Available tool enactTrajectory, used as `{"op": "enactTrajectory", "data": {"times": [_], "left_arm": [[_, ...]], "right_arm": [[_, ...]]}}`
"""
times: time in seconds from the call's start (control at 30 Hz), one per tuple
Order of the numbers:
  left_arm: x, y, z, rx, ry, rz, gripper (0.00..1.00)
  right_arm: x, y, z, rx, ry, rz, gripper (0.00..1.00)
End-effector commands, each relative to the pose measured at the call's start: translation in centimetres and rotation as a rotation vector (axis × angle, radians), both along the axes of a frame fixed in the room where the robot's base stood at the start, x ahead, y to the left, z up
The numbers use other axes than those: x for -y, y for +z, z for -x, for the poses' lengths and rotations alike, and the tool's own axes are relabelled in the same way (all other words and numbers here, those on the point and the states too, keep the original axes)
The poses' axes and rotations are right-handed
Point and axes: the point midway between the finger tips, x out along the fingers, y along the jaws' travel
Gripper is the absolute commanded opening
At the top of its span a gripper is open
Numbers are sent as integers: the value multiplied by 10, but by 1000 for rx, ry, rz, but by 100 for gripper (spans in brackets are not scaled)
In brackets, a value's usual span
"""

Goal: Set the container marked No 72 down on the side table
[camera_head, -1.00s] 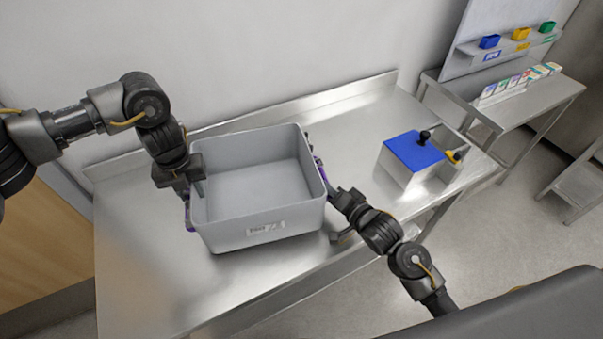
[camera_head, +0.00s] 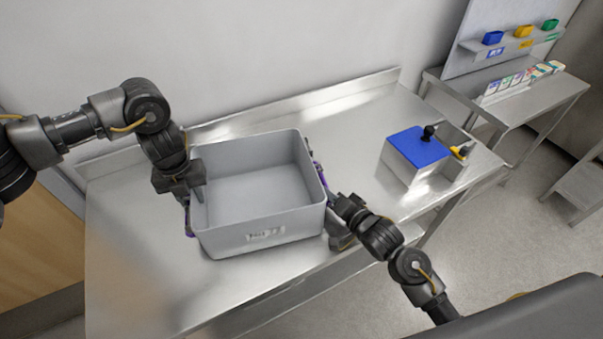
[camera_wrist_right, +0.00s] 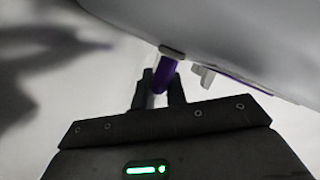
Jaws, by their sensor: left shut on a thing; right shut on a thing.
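A grey open-topped container (camera_head: 262,220) is in the middle of the head view, level and empty. A label (camera_head: 265,235) is on its front wall; its print is too blurred to read. My left gripper (camera_head: 188,192) is shut on the container's left side, where a bit of purple handle shows. My right gripper (camera_wrist_right: 160,88) is shut on the purple handle (camera_wrist_right: 165,70) on the right side, seen in the right wrist view. The container is over a steel table (camera_head: 135,275); I cannot tell whether its base touches the top.
A box with a blue lid and black knob (camera_head: 418,148) stands at the table's right end, beside a yellow-handled item (camera_head: 462,152). A second steel table (camera_head: 545,95) at the back right holds small cartons (camera_head: 520,80). Coloured bins (camera_head: 522,32) sit on a shelf above.

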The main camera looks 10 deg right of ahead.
Motion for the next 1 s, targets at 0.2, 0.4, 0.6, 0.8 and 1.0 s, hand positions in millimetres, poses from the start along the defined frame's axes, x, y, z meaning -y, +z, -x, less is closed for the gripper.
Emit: {"op": "enactTrajectory", "data": {"times": [0.2,0.4,0.6,0.8,1.0], "left_arm": [[-2,-6,-1,1,2,-3,39],[-1,-6,0,1,1,-1,52],[0,-5,0,1,0,-1,52],[0,17,-1,5,0,-1,52],[0,57,-1,6,-1,-2,52]], "right_arm": [[2,-7,0,-2,-5,2,22],[1,-7,0,-1,-2,1,35],[0,-6,0,0,-1,0,35],[0,-6,0,0,0,0,35],[0,-6,0,0,0,0,35]]}}
